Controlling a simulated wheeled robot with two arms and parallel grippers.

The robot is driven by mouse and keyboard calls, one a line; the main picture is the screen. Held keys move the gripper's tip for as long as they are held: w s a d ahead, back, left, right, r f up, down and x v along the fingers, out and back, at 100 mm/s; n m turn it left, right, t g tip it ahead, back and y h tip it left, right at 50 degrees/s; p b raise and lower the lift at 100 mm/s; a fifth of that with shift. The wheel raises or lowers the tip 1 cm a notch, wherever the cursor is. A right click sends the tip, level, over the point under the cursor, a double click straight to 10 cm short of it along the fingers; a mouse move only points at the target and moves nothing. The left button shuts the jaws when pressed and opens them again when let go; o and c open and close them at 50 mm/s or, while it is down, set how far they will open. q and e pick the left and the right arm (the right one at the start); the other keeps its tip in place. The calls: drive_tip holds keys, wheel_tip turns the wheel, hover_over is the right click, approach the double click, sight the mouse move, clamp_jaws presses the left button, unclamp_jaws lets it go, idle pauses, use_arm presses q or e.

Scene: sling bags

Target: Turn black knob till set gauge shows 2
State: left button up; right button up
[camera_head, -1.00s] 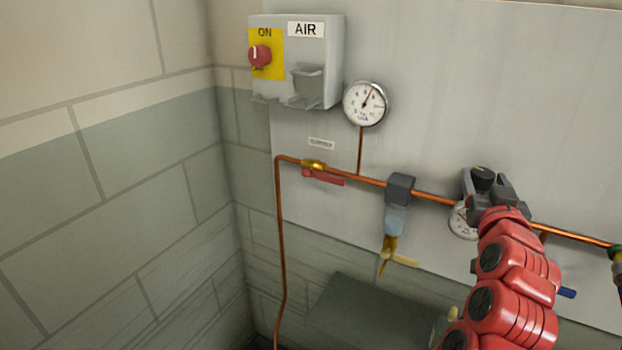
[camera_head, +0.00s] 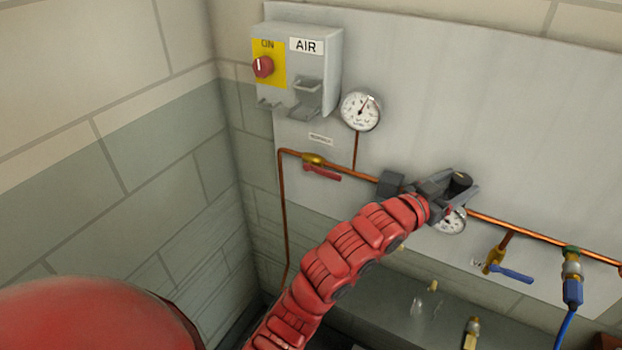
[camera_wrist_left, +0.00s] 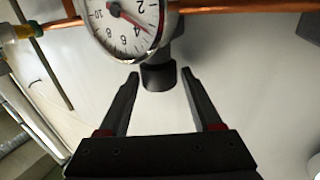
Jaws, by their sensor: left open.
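The black knob (camera_head: 460,181) sits on top of the regulator on the copper pipe. My left gripper (camera_head: 463,188) is there, its fingers on either side of the knob. In the left wrist view the black knob (camera_wrist_left: 158,77) shows between the tips of the open left gripper (camera_wrist_left: 160,78), with a visible gap to each finger. The set gauge (camera_head: 452,222) is below the knob, partly covered by the gripper. In the left wrist view the set gauge (camera_wrist_left: 125,25) is cut off at the top, and its red needle points near 4. My right gripper is not in view.
The copper pipe (camera_head: 540,237) runs along the grey panel. A blue-handled valve (camera_head: 513,273) and a blue hose (camera_head: 573,295) are to the right. A red-handled valve (camera_head: 322,172), an upper gauge (camera_head: 361,111) and the AIR box (camera_head: 300,70) are to the left.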

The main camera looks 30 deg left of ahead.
use_arm(q)
drive_tip(key=shift+w+a+m+g+h, duration=0.2)
drive_tip(key=shift+m+g+h, duration=0.4)
drive_tip(key=shift+h, duration=0.4)
drive_tip(key=r+p+v, duration=0.1)
drive_tip(key=p+v, duration=0.6)
drive_tip(key=v, duration=1.1)
drive_tip(key=w+a+f+n+t+y+b, duration=0.1)
drive_tip(key=a+f+n+t+y+b, duration=0.2)
drive_tip(key=a, duration=0.5)
drive_tip(key=w+a+f+n+t+y+b, duration=0.2)
drive_tip(key=a+n+t+y+b, duration=0.3)
drive_tip(key=a+n+y, duration=0.3)
drive_tip(key=shift+w+a+f+t+y+b, duration=0.3)
drive_tip(key=shift+w+a+f+t+y, duration=0.25)
drive_tip(key=shift+y, duration=0.65)
drive_tip(key=shift+o, duration=0.3)
drive_tip(key=shift+s+a+r, duration=0.1)
drive_tip(key=shift+s+r, duration=0.05)
drive_tip(key=shift+s, duration=0.05)
